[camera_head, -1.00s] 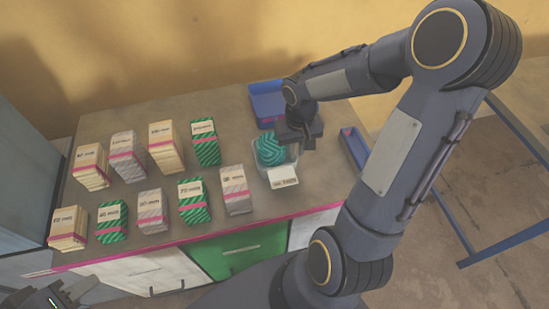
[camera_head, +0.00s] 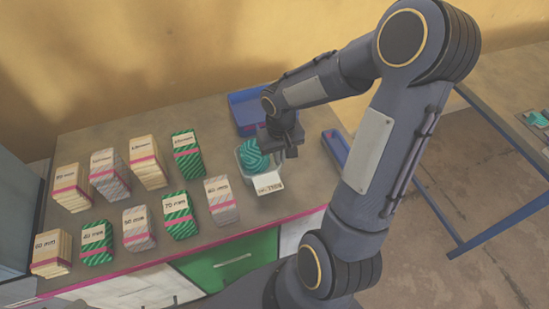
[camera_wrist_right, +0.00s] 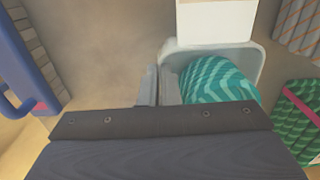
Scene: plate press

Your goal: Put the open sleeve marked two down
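A clear grey tub (camera_head: 246,178) stands near the right end of the workbench, with a teal striped, rounded thing (camera_head: 254,156) in it and a white label card (camera_head: 266,183) at its front. The card's writing is too small to read. In the right wrist view, the tub (camera_wrist_right: 254,62), teal thing (camera_wrist_right: 215,82) and card (camera_wrist_right: 216,20) show close up. My right gripper (camera_head: 279,150) points down at the tub's right side. One finger shows beside the tub wall; whether it grips the wall is hidden. I cannot pick out a sleeve marked two. My left gripper is out of view.
Two rows of banded, labelled stacks, cream, grey and green striped, fill the bench's left, such as a green one (camera_head: 187,154). A blue bin (camera_head: 246,109) stands behind the tub. A narrow blue tray (camera_head: 335,147) lies right. A blue-framed table (camera_head: 490,226) stands beyond a floor gap.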

